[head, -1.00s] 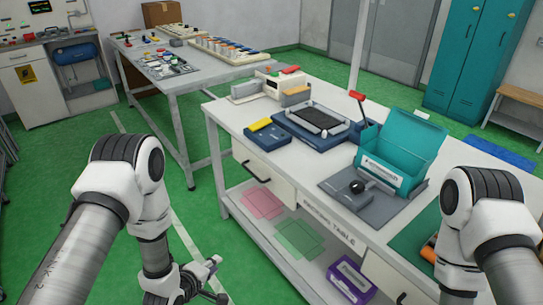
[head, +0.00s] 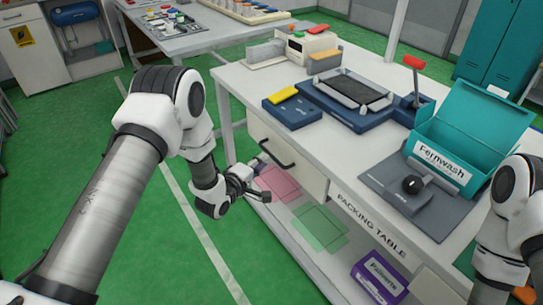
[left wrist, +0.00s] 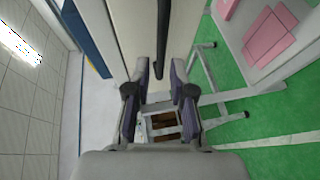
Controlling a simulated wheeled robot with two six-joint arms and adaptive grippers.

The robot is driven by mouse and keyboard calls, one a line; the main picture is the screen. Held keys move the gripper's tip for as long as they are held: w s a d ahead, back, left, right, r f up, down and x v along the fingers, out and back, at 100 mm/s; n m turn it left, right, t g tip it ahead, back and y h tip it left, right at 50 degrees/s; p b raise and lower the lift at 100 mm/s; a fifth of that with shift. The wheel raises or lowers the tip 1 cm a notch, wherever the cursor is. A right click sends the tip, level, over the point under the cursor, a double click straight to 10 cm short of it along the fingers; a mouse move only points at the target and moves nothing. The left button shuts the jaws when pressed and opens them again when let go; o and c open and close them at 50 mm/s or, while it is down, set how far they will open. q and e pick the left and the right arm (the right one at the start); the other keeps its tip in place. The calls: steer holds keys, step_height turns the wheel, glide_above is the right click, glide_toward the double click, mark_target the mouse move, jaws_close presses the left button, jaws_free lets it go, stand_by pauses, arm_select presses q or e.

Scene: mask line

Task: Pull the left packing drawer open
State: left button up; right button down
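The left packing drawer (head: 312,178) is a cream front under the packing table's top and looks shut. Its dark bar handle (head: 277,153) runs across it; the handle also shows in the left wrist view (left wrist: 164,35), as does the pale drawer front (left wrist: 135,30). My left gripper (head: 258,180) is in front of the drawer, a little below and left of the handle. In the left wrist view its two fingers (left wrist: 160,88) are apart, with the handle's near end in line with the gap. I cannot tell whether they touch it. My right gripper is out of view.
The packing table (head: 250,85) carries a blue tray fixture (head: 350,95), a grey press (head: 420,195) and a teal Fernwash box (head: 480,125). The lower shelf holds pink and green mats and a purple box (head: 380,278).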

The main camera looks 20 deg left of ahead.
mark_target(270, 154)
arm_select(q)
steer(key=x, duration=0.5)
steer(key=shift+w+d+f, duration=0.1)
steer(key=shift+w+f, duration=0.05)
steer(key=shift+w, duration=0.25)
jaws_close()
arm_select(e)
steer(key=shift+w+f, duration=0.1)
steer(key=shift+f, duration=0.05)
arm_select(q)
steer(key=shift+s, duration=0.1)
